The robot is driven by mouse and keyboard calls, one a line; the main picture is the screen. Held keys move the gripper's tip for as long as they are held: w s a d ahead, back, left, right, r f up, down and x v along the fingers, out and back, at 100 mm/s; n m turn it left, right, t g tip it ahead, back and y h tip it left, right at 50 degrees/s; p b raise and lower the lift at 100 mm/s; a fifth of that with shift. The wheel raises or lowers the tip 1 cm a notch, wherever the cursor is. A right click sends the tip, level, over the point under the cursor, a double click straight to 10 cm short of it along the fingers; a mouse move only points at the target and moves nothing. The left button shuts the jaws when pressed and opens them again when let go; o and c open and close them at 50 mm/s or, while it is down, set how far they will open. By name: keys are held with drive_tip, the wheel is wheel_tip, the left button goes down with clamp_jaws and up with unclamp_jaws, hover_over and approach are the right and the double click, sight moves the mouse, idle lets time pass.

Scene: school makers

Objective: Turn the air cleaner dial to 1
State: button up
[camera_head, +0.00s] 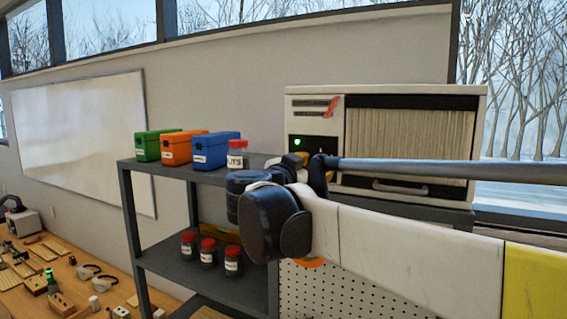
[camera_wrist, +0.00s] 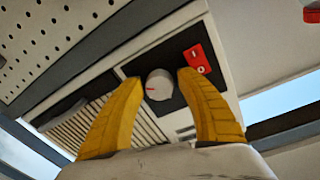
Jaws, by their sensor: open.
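The air cleaner (camera_head: 412,90) is a cream box with a pleated filter front, standing at the right in the head view. Its dial (camera_wrist: 158,85) shows in the wrist view as a round pale knob with a red pointer mark, on a black panel (camera_wrist: 178,102). The numbers around the dial are not readable. My gripper (camera_wrist: 159,77) is open, its two yellow fingers on either side of the dial in the picture. Contact with the dial cannot be told. In the head view my arm hides the dial and most of the gripper.
A red switch plate (camera_wrist: 197,58) sits beside the dial. A green light (camera_head: 297,142) glows on the air cleaner's front. A grey shelf (camera_head: 128,166) at left holds green, orange and blue boxes and several red-lidded jars. A pegboard (camera_head: 330,288) is below the air cleaner.

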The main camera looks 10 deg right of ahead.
drive_tip(key=shift+s, duration=0.1)
drive_tip(key=shift+s, duration=0.1)
drive_tip(key=shift+c, duration=1.1)
drive_tip(key=c, duration=0.7)
